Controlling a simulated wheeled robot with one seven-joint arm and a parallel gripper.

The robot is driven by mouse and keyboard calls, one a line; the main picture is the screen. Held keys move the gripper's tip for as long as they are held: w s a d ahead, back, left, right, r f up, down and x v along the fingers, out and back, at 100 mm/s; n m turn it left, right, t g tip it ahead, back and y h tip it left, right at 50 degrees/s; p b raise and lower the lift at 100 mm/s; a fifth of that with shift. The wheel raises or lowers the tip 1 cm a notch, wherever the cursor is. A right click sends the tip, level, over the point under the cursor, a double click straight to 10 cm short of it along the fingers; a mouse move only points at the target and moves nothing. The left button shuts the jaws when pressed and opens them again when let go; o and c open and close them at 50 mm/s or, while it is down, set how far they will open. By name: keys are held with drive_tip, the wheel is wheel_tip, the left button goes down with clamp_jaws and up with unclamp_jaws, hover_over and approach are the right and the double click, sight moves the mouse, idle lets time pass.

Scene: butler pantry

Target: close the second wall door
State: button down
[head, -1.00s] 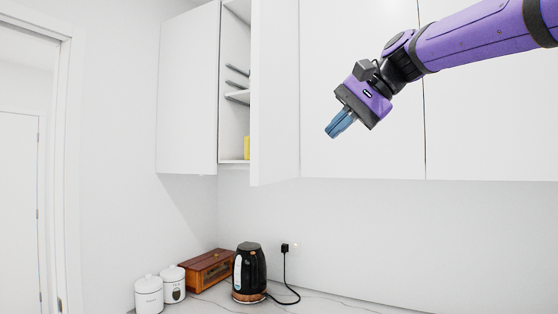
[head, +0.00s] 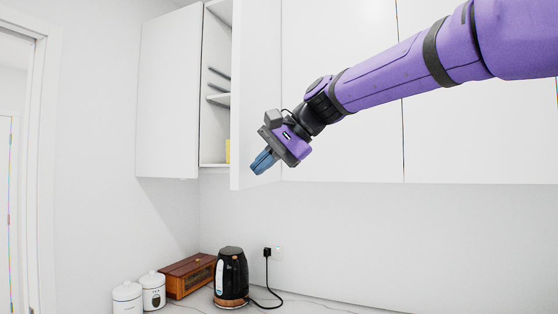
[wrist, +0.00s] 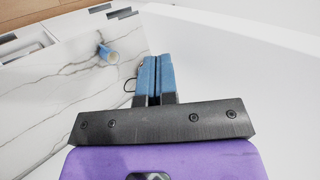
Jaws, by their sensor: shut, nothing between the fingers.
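The open white wall door (head: 256,80) stands out from the wall cabinet in the head view, with the cabinet's inside showing to its left. My gripper (head: 263,162) is in front of the door's lower part in that view, its blue fingers together and pointing down-left. Whether it touches the door cannot be told. In the wrist view the shut fingers (wrist: 157,78) hold nothing, and a large white surface lies beyond and to their right, probably the door.
Another white panel (head: 167,95) is left of the opening. Closed white doors (head: 340,130) continue right. Below, the counter holds a black kettle (head: 231,275), a wooden box (head: 188,277) and white canisters (head: 127,295).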

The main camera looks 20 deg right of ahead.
drive_tip(key=shift+w+a, duration=0.2)
drive_tip(key=shift+a, duration=0.1)
drive_tip(key=shift+a, duration=0.1)
